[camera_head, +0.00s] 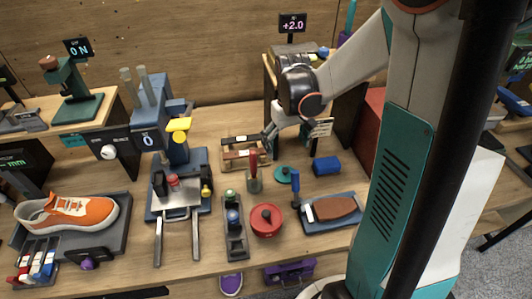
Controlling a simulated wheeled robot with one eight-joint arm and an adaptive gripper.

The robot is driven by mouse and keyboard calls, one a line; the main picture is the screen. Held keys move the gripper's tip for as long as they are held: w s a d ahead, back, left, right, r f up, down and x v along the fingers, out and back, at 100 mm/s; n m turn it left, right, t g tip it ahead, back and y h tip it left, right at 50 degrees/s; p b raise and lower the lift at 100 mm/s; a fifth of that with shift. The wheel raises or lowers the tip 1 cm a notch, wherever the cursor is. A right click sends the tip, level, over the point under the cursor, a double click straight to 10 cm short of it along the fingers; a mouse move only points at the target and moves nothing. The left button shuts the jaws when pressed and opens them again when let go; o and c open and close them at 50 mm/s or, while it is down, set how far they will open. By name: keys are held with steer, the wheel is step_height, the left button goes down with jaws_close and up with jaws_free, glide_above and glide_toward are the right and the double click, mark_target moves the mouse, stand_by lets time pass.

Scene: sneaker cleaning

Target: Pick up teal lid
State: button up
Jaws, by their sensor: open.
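The teal lid (285,174) is a small round disc with a dark knob-like centre. It lies on the wooden bench between a red-handled tool and a blue block. My gripper (284,139) hangs above and behind the lid, pointing down, with its fingers apart and nothing seen between them. It is clear of the lid. My arm reaches in from the right and hides part of the bench there.
A red round tin (266,219) stands in front of the lid. The red-handled tool (253,170) stands upright to its left, and the blue block (326,166) lies to its right. A tray with a brown brush (334,207) is front right. An orange sneaker (68,212) sits far left.

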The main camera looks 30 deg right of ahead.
steer(key=b, duration=0.3)
glide_above(285, 168)
steer(key=f, duration=0.7)
steer(key=shift+s+a, duration=0.15)
steer(key=shift+a, duration=0.05)
steer(key=shift+w+d+f+b, duration=0.1)
steer(key=shift+f+b, duration=0.5)
steer(key=shift+f, duration=0.75)
steer(key=shift+w+d+f+b, duration=0.1)
steer(key=shift+f+b, duration=0.5)
steer(key=shift+f, duration=0.75)
steer(key=shift+a+r, duration=0.1)
steer(key=c, duration=0.9)
